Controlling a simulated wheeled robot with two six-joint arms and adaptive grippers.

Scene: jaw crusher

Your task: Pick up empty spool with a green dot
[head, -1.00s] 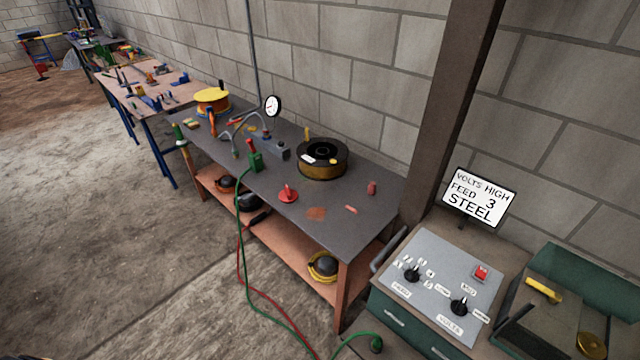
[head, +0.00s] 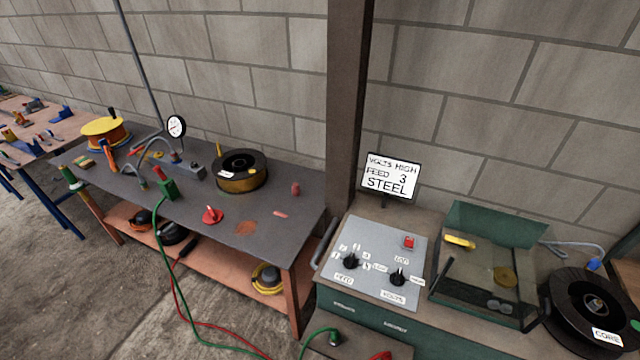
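A black spool (head: 239,168) with a gold-brown winding, a white label and a yellow mark lies on the dark workbench (head: 190,205). A spool with a yellow top (head: 103,128) and an orange-brown side stands farther left on that bench. A large black spool (head: 577,300) with a white label reading CORE lies at the right edge, partly cut off. Neither of my grippers is in view.
A machine with a knob panel (head: 378,248) and an open green box (head: 495,218) stands right of the bench. A sign (head: 390,177) reads VOLTS HIGH FEED 3 STEEL. A post (head: 349,100) rises between. The bench's lower shelf (head: 215,260) holds dark round items. Cables trail on the floor.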

